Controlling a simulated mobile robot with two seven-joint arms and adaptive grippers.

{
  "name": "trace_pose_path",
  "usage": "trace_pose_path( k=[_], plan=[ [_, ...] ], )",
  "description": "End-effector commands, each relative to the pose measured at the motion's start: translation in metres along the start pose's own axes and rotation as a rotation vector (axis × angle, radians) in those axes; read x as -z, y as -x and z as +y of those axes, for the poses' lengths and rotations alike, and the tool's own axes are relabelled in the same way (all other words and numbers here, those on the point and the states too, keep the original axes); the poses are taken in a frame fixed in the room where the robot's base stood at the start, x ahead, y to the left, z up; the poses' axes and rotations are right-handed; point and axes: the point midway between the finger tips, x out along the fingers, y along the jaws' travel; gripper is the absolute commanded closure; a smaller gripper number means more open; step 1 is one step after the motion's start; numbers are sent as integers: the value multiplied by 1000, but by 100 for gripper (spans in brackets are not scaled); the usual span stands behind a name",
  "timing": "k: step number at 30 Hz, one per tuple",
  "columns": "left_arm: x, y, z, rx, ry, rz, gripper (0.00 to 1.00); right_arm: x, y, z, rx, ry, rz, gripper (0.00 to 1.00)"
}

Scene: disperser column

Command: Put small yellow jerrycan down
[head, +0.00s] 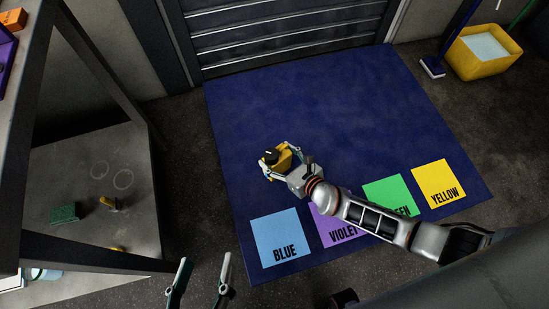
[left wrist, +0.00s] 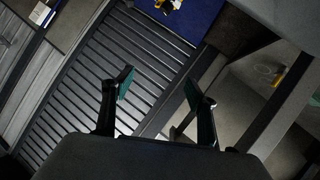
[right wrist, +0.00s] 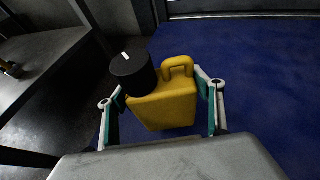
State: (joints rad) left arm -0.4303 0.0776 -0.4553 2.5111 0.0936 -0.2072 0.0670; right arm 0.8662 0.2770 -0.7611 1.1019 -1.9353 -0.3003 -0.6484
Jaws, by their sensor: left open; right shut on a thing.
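The small yellow jerrycan (head: 283,161) has a black cap and is between the fingers of my right gripper (head: 279,163). In the right wrist view the jerrycan (right wrist: 168,106) stands roughly upright, its handle up, with a finger of the right gripper (right wrist: 163,105) on each side. It is over the left part of the dark blue mat (head: 310,105); whether its base touches the mat is hidden. My left gripper (head: 205,262) is open and empty, low in the head view, away from the mat. Its spread fingers also show in the left wrist view (left wrist: 158,85).
Blue (head: 276,238), violet (head: 331,228), green (head: 388,192) and yellow (head: 438,182) labelled squares line the mat's near side. My right arm covers part of violet and green. A yellow bucket (head: 482,52) stands back right. A shelf (head: 95,190) is left. The mat's far part is clear.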

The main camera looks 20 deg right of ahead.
Motion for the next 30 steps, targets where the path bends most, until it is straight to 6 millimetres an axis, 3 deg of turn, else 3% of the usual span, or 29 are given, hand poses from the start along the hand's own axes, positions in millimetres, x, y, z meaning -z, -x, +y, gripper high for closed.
trace_pose_path(
  k=[6, 13, 28, 29, 30],
  plan=[
    [-2, -1, 4, -5, 53, 7, 42, 1, -5, 0, 0, 3, -9, 85],
    [-14, -4, 16, -12, 255, 28, 42, 36, -13, 2, -1, 0, 2, 85],
    [-9, -4, 22, -19, 317, 51, 42, 35, -20, 0, 0, 4, -9, 85],
    [-9, -4, 22, -19, 317, 51, 42, 37, -19, 0, 0, 3, -7, 29],
    [-9, -5, 22, -19, 317, 51, 42, 37, -19, 0, 0, 2, -7, 18]
  ],
)
